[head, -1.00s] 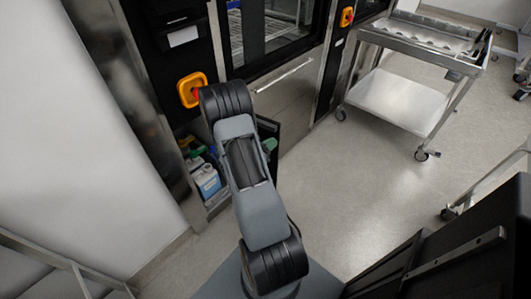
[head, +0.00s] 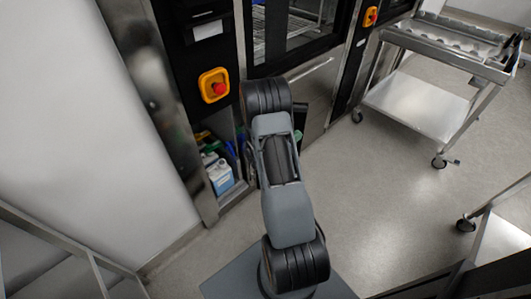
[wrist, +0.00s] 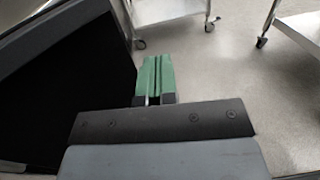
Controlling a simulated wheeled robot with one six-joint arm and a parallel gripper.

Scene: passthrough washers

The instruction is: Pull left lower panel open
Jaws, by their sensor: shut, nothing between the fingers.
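The left lower panel (wrist: 75,90) stands swung out from the machine. Its dark inner face fills the left of the wrist view. In the head view only a dark sliver of it (head: 301,113) shows past my arm; the rest is hidden. My gripper (wrist: 154,78) has green fingers, which are shut and empty. They lie just right of the panel's dark face in the wrist view; I cannot tell whether they touch it. In the head view my arm mostly hides the gripper. The opened compartment holds a blue-and-white bottle (head: 221,176) and other containers.
An orange-framed red button (head: 218,88) is above the compartment. A steel cart (head: 425,105) stands at the back right, and another steel frame (head: 500,230) is at the right. A white wall (head: 90,120) is on the left. The floor (head: 375,190) between machine and carts is clear.

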